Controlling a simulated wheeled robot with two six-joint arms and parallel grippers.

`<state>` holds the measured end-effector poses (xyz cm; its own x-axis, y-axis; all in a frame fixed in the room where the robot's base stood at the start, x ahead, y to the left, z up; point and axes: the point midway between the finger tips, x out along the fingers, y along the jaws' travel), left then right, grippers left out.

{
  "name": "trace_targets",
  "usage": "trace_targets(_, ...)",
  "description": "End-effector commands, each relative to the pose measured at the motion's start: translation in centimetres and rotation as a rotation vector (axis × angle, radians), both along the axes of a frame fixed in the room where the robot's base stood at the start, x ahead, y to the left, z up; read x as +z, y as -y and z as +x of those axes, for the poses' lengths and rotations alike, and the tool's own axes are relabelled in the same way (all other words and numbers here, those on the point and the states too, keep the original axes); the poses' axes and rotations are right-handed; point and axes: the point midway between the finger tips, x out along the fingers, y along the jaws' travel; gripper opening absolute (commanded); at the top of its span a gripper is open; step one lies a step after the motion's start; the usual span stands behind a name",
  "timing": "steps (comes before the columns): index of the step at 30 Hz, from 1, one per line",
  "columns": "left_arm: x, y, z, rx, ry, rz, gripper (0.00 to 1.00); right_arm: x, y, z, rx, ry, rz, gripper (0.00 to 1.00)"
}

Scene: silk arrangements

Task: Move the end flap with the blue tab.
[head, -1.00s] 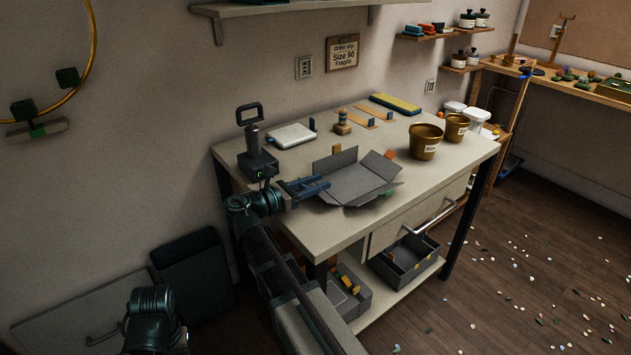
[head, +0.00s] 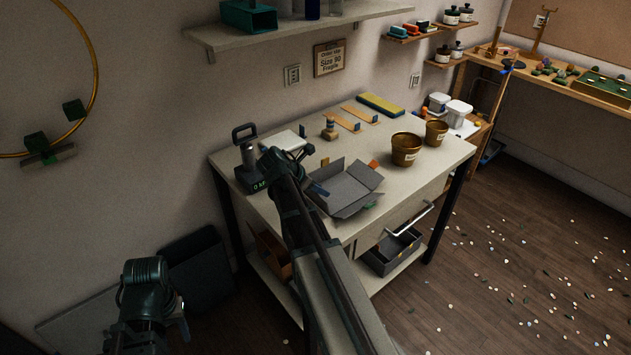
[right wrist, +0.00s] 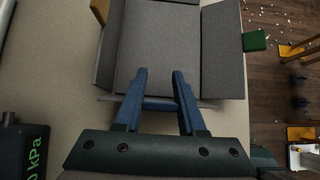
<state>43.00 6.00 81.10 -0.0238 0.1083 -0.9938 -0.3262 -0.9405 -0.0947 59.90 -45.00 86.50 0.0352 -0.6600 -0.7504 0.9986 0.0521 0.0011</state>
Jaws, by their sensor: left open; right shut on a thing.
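The grey open carton (head: 348,188) lies on the workbench, flaps spread. In the right wrist view its floor (right wrist: 160,45) lies ahead, with side flaps left (right wrist: 107,50) and right (right wrist: 222,50). An orange tab (right wrist: 100,10) and a green tab (right wrist: 255,40) stick out at the sides. My right gripper (right wrist: 160,72) is at the carton's near end, its blue fingers either side of the blue tab (right wrist: 160,103) and shut on it. That end flap shows only as a thin edge. In the head view my right arm partly hides this end. My left gripper (head: 150,318) is open, low and away from the bench.
A gauge device (head: 250,178) stands left of the carton, close to my right arm. Two brown pots (head: 406,149) (head: 436,132) stand to the right. A white tray (head: 284,141) and a small wooden stand (head: 329,130) are behind. A shelf (head: 300,27) hangs above.

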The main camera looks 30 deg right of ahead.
Motion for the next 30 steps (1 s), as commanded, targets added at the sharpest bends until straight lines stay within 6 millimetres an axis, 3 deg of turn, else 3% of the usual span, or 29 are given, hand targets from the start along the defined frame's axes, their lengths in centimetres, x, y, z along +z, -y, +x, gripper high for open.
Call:
trace_targets(9, 1.6, 0.0, 0.0, 0.000, 0.000, 0.000, 0.50, -0.1, 0.7, 0.0, -0.001, -0.007, 0.124, 0.00)
trace_targets(26, 1.8, 0.0, 0.0, 0.000, 0.000, 0.000, 0.50, -0.2, 0.8, 0.0, -0.001, -0.009, 0.151, 0.00)
trace_targets(27, 1.8, 0.0, 0.0, 0.000, 0.000, 0.000, 0.50, -0.2, 0.8, 0.0, -0.001, -0.009, 0.151, 0.41)
trace_targets(30, 1.8, 0.0, 0.0, 0.000, 0.000, 0.000, 0.50, -0.2, 0.8, 0.0, -0.001, -0.009, 0.150, 0.59)
